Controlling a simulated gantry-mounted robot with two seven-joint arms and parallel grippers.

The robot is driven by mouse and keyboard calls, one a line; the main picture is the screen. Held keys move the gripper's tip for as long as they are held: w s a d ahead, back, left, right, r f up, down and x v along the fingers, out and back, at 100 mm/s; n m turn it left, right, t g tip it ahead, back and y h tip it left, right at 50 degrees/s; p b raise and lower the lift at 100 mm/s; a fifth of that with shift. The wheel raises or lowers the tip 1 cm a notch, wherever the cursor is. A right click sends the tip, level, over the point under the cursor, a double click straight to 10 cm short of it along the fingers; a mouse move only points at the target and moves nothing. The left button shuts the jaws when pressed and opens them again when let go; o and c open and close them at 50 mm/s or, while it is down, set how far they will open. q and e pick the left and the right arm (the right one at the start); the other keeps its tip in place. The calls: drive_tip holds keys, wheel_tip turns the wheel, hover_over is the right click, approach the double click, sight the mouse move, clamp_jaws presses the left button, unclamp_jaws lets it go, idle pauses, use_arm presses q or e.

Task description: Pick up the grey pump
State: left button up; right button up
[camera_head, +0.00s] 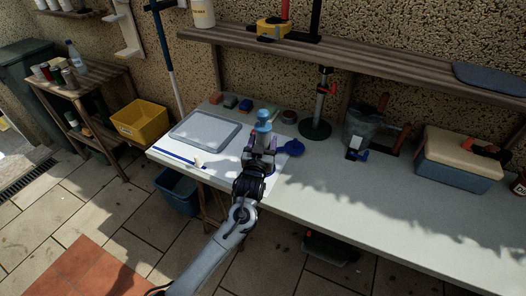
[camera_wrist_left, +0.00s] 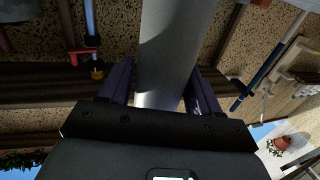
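My left gripper (camera_head: 259,146) is over the back left part of the workbench, with its fingers pointing away from the head camera. A small upright object with a blue top (camera_head: 263,120) shows just beyond the fingertips; its lower part is hidden by the gripper. In the left wrist view, a smooth grey cylinder-like body (camera_wrist_left: 172,55) stands between the two dark fingers of the left gripper (camera_wrist_left: 160,85). It may be the grey pump, but I cannot tell for sure. The fingers are apart, one on each side, and contact is unclear. My right gripper is not in view.
The workbench (camera_head: 345,205) has free room at its front right. A grey tray (camera_head: 205,131) lies left of the gripper and a blue round item (camera_head: 292,148) right. A round-based stand (camera_head: 316,129) and a bucket (camera_head: 361,127) stand behind. A shelf (camera_head: 375,58) overhangs the back.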

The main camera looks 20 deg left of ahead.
use_arm(q)
drive_tip(key=c, duration=0.8)
drive_tip(key=shift+r, duration=0.15)
drive_tip(key=shift+c, duration=0.2)
